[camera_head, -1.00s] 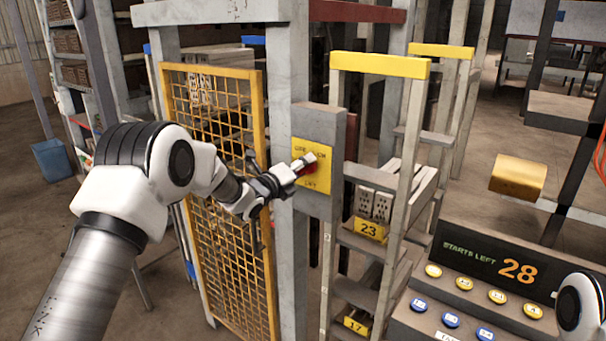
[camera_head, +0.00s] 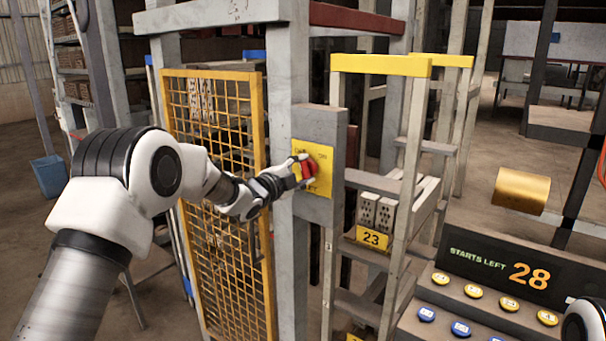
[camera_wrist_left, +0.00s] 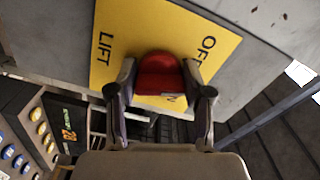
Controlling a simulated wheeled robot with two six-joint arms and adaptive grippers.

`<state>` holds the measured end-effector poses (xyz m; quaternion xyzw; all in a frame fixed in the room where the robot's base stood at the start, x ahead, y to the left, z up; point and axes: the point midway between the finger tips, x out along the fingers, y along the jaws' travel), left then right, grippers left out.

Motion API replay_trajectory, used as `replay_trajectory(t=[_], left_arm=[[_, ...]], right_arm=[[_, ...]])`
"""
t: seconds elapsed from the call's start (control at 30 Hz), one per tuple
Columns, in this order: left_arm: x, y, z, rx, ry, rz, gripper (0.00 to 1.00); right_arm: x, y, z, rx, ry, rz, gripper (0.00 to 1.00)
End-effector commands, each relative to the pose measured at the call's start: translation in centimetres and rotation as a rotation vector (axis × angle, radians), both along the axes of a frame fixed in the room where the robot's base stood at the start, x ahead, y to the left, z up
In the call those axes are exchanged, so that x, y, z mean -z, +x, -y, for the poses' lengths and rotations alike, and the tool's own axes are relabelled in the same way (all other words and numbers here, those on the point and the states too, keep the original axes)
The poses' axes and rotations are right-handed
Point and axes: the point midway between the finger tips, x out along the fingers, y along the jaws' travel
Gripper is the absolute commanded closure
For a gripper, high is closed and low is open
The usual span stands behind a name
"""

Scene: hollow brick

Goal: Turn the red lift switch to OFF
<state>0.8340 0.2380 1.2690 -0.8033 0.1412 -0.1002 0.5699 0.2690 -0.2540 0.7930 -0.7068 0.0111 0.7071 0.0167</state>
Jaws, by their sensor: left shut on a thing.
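The red lift switch (camera_head: 309,168) sits on a yellow plate (camera_head: 325,156) fixed to a grey box on the lift post. My left gripper (camera_head: 300,170) is at the plate, shut on the red switch. In the left wrist view the red switch (camera_wrist_left: 160,75) lies between the two fingers of my left gripper (camera_wrist_left: 160,98). The yellow plate (camera_wrist_left: 128,22) there carries the words LIFT and OFF. The gripper hides part of the plate's lettering in the head view. My right gripper is not in view.
A yellow mesh gate (camera_head: 225,200) stands left of the post. A rack with a yellow top bar (camera_head: 380,65) and hollow bricks (camera_head: 376,212) stands just right. A console (camera_head: 500,275) reading STARTS LEFT 28 is at the lower right.

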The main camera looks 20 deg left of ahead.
Motion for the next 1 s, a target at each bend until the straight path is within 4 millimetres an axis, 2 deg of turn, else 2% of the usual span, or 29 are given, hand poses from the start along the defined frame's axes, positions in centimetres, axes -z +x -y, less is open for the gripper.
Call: replay_trajectory(t=[0.2,0.5,1.0], left_arm=[[0.28,-0.03,0.03,-0.001,-0.178,-0.068,0.85],[0.40,-0.06,0.08,-0.001,-0.358,-0.135,0.85],[0.55,-0.08,0.12,-0.001,-0.437,-0.165,0.85]], right_arm=[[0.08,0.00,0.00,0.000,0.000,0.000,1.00],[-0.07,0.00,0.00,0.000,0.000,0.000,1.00],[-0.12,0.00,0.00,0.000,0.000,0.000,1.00]])
